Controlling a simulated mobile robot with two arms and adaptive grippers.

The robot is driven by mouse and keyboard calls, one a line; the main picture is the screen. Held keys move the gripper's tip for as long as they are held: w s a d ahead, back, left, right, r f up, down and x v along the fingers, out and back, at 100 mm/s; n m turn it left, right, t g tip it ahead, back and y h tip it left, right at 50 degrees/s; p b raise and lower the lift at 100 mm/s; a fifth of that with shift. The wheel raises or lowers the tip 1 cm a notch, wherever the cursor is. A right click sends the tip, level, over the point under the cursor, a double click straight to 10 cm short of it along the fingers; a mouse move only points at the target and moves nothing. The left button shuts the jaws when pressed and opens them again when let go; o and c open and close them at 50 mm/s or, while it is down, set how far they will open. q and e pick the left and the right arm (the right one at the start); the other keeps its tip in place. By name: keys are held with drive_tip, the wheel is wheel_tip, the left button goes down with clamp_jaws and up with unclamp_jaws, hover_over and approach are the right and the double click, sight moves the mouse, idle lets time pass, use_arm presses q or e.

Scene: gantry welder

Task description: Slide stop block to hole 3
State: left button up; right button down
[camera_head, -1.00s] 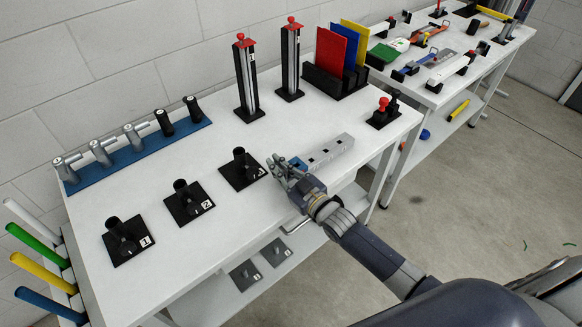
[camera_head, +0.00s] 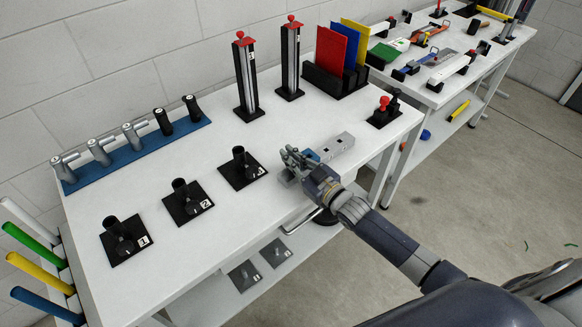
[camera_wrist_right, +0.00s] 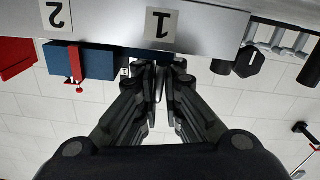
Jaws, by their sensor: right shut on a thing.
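The grey rail (camera_head: 340,144) lies near the front right of the white bench. The blue stop block (camera_head: 313,156) sits on it, partly hidden behind my right gripper (camera_head: 294,158). My right gripper is shut at the block's left side in the head view; the contact itself is hidden by the fingers. In the right wrist view, which is upside down, the closed fingers (camera_wrist_right: 164,68) meet at the edge of the grey rail face (camera_wrist_right: 105,22) with labels 1 and 2. A blue body (camera_wrist_right: 96,63) lies beside them. My left gripper is not in view.
Black peg stands (camera_head: 242,170) numbered 1 to 3 stand left of the rail. Two red-topped towers (camera_head: 246,82) and a panel rack (camera_head: 322,82) stand behind. A red-knobbed fixture (camera_head: 384,112) is to the right. Open bench lies between rail and towers.

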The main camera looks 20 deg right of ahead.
sight(311, 151)
drive_tip(key=shift+w+d+b, duration=0.4)
drive_tip(key=shift+d+b, duration=0.05)
drive_tip(key=shift+d, duration=0.7)
drive_tip(key=shift+w+d+b, duration=0.4)
drive_tip(key=shift+w+d, duration=0.05)
drive_tip(key=shift+d, duration=0.75)
drive_tip(key=shift+w+d+b, duration=0.4)
drive_tip(key=shift+d+b, duration=0.05)
drive_tip(key=shift+d, duration=0.7)
drive_tip(key=c, duration=1.3)
unclamp_jaws()
drive_tip(key=shift+s, duration=0.1)
drive_tip(key=v, duration=1.2)
